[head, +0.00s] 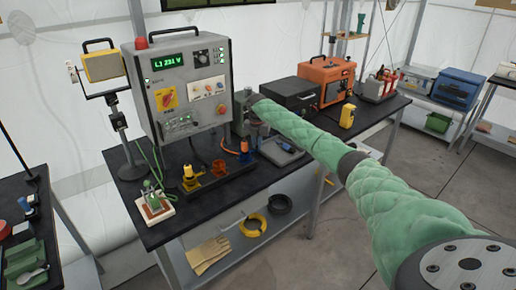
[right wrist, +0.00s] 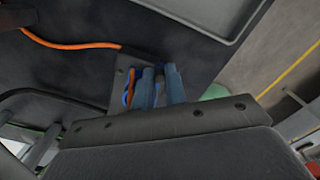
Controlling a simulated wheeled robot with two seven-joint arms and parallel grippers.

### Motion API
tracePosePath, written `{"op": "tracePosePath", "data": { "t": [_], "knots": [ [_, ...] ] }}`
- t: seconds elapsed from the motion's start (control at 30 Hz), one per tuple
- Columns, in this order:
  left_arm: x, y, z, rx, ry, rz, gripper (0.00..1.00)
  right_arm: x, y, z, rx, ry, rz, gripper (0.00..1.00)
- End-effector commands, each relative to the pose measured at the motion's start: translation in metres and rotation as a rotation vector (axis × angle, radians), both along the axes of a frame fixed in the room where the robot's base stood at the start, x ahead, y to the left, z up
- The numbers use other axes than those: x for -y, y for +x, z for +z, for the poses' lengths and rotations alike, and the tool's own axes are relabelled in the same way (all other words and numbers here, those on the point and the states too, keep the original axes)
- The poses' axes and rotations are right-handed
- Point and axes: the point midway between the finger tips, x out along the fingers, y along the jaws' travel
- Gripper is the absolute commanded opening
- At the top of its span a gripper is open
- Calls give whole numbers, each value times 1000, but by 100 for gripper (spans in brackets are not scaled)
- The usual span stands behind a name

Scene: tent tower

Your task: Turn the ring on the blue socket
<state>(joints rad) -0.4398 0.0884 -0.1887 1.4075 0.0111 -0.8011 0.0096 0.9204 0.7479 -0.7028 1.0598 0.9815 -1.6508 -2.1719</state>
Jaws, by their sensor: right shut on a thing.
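My right arm, in a green sleeve, reaches across the bench, and my right gripper (head: 249,121) is beside the right side of the grey control box, small and partly hidden by my arm. In the right wrist view my right gripper (right wrist: 159,84) has its two bluish-grey fingers close together, shut on a small dark part with blue on it, which I take to be the ring. Blue edges of the blue socket (right wrist: 127,92) show just left of the fingers, against a grey plate. The fingers hide most of the socket and ring. My left gripper is not in view.
The grey control box (head: 186,88) stands close left of my gripper. An orange cable (right wrist: 75,42) runs over the dark bench toward the socket. Yellow and amber parts (head: 192,178) sit in front. A black case (head: 288,97) and an orange case (head: 327,80) stand behind right.

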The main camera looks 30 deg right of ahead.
Motion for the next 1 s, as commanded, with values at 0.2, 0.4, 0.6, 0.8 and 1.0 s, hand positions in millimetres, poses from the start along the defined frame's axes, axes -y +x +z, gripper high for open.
{"op": "tracePosePath", "data": {
  "t": [0.2,0.4,0.6,0.8,1.0],
  "knots": [
    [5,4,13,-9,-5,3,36,0,8,-1,0,0,117,0],
    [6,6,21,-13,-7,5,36,0,11,0,1,-1,176,0],
    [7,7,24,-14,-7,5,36,0,12,0,0,0,196,0],
    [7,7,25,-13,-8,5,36,0,12,1,1,0,197,0],
    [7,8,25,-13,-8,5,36,0,12,1,1,0,197,25]
  ]
}}
